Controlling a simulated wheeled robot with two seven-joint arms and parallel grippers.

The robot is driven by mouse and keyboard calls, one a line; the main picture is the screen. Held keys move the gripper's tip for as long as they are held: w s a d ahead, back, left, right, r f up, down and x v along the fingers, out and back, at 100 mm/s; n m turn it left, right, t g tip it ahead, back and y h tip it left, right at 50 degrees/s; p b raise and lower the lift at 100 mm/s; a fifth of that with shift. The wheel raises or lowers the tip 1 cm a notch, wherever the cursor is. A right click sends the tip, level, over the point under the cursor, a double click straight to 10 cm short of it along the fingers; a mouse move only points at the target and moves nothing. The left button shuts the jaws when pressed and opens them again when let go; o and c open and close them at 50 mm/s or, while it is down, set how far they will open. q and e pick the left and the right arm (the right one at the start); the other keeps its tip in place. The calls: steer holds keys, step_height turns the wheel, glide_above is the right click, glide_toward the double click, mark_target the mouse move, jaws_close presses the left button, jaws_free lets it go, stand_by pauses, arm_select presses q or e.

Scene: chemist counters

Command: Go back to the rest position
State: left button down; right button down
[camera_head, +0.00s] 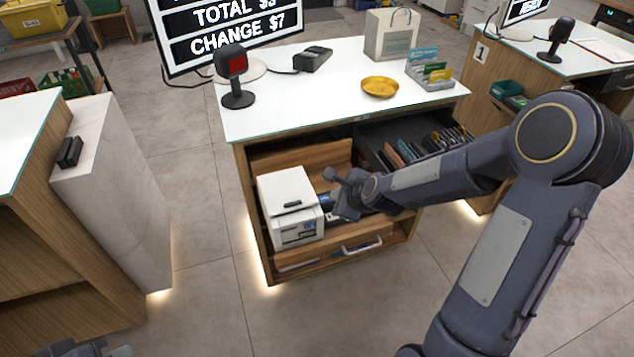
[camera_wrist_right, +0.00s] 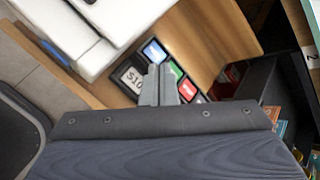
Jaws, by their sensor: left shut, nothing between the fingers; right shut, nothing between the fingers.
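My right gripper (camera_head: 338,178) reaches in from the right, over the open wooden drawer of the counter. In the right wrist view its fingers (camera_wrist_right: 159,84) are together, shut and empty. My left gripper (camera_head: 95,349) shows only as a small part at the bottom left edge, away from the counter, shut and empty.
A white printer (camera_head: 290,207) stands in the drawer, left of my right gripper. A dark drawer (camera_head: 377,133) with card-like items is open at its right. The counter top (camera_head: 310,98) holds a scanner (camera_head: 234,75), card terminal (camera_head: 313,58) and yellow dish (camera_head: 380,87). The floor (camera_head: 208,245) ahead is clear.

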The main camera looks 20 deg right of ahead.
steer(key=shift+r, duration=0.1)
steer(key=s+a+r+n+g+y, duration=0.1)
steer(key=s+a+r+n, duration=0.1)
steer(key=s+r+n, duration=0.95)
steer(key=s+a+n+g, duration=0.1)
steer(key=s+n+g, duration=0.1)
steer(key=s+n, duration=0.9)
steer(key=s, duration=0.5)
steer(key=shift+a+f+y, duration=0.15)
steer(key=shift+a+y, duration=0.25)
